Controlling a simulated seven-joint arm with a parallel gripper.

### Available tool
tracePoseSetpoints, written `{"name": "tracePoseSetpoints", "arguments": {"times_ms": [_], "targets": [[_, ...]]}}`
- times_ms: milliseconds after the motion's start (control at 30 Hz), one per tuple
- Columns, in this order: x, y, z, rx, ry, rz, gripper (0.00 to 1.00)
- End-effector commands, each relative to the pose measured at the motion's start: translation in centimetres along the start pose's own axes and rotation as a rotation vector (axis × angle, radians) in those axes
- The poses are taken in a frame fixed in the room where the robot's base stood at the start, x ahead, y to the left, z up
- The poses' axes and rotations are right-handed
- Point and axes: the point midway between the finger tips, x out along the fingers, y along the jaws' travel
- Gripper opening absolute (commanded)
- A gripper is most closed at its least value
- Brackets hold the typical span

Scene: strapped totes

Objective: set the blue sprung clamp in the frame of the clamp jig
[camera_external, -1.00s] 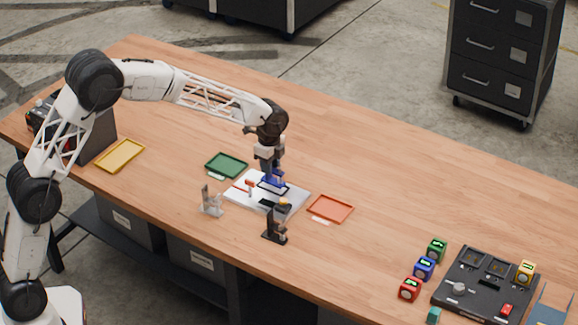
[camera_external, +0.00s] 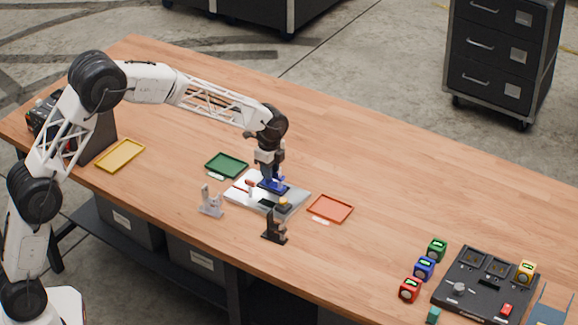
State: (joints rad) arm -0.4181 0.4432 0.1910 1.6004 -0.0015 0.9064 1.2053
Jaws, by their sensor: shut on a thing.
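The blue sprung clamp (camera_external: 274,187) is at my gripper (camera_external: 270,176), low over the pale board of the clamp jig (camera_external: 240,199). My gripper points straight down and is shut on the clamp. The clamp sits at the back middle of the jig, at or just above its dark frame. I cannot tell whether it touches the frame, which it and the gripper partly hide. A small red part lies on the jig's left side and a yellow-topped dark part (camera_external: 284,203) at its front.
A grey clamp-like piece (camera_external: 211,202) and a black one (camera_external: 275,230) stand in front of the jig. Green (camera_external: 226,165), orange (camera_external: 331,209) and yellow (camera_external: 120,155) trays lie around. A dark panel (camera_external: 484,285) with coloured cubes is at right. The table between is clear.

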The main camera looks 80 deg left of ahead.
Motion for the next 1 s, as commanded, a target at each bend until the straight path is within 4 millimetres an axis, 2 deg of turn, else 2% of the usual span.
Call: {"name": "tracePoseSetpoints", "arguments": {"times_ms": [300, 333, 500, 700, 867, 1000], "targets": [[-0.02, -0.01, 0.0, 0.0, 0.0, 0.0, 0.0], [-0.02, -0.01, 0.0, 0.0, 0.0, 0.0, 0.31], [-0.01, -0.01, 0.0, 0.0, 0.0, 0.0, 0.57], [0.0, 0.0, 0.0, 0.0, 0.0, 0.0, 0.59], [0.03, 0.01, 0.01, 0.0, 0.0, 0.001, 0.81], [0.02, 0.01, 0.01, 0.0, 0.0, 0.0, 0.81]]}}
